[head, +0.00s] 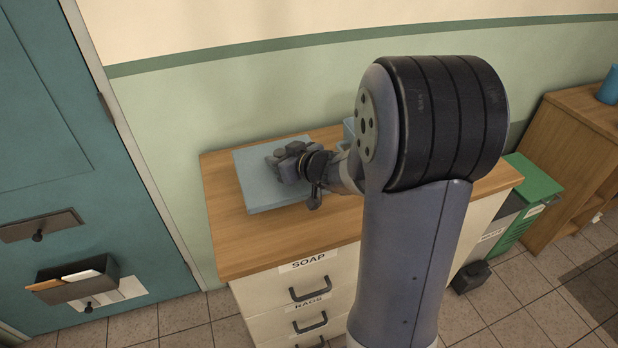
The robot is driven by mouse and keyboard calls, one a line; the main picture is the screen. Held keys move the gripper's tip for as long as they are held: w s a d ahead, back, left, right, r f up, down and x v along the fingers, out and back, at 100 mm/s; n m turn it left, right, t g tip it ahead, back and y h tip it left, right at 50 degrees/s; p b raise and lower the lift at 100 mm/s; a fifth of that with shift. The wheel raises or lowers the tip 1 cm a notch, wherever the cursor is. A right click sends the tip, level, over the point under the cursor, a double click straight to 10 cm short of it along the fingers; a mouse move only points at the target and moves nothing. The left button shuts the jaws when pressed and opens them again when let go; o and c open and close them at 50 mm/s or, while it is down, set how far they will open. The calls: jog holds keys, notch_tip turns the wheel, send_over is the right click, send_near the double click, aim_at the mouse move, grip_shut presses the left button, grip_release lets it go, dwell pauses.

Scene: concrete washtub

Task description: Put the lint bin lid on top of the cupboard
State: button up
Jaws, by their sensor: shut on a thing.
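A flat blue-grey square panel, which looks like the lint bin lid (262,192), is over the left part of the wooden top of a cream drawer cupboard (290,236). It looks level, on the top or just above it; I cannot tell which. My gripper (284,166) is shut on the lid near its middle, reaching in from the right. The fingertips and their exact grip are partly hidden by the gripper's own body. My arm covers much of the cupboard's right side.
A light blue object (348,129) stands at the cupboard's back, mostly behind my arm. A green-lidded bin (535,182) stands to the right, near a wooden shelf unit (572,125) with a blue container (609,86). A teal door (75,150) is at left.

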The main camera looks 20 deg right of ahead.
aim_at(306, 186)
notch_tip(306, 186, down, 7)
jog(key=shift+r+b, duration=0.15)
jog(key=shift+b, duration=0.8)
jog(key=shift+f, duration=0.25)
jog(key=o, duration=1)
jog(key=shift+r, duration=0.1)
jog(key=shift+r, duration=0.25)
jog(key=p+v, duration=0.2)
jog(key=v, duration=0.8)
jog(key=shift+s+d+r, duration=0.1)
jog(key=shift+s+r, duration=0.1)
jog(key=shift+s, duration=0.05)
jog(key=shift+s+d+r, duration=0.15)
jog(key=shift+s, duration=0.45)
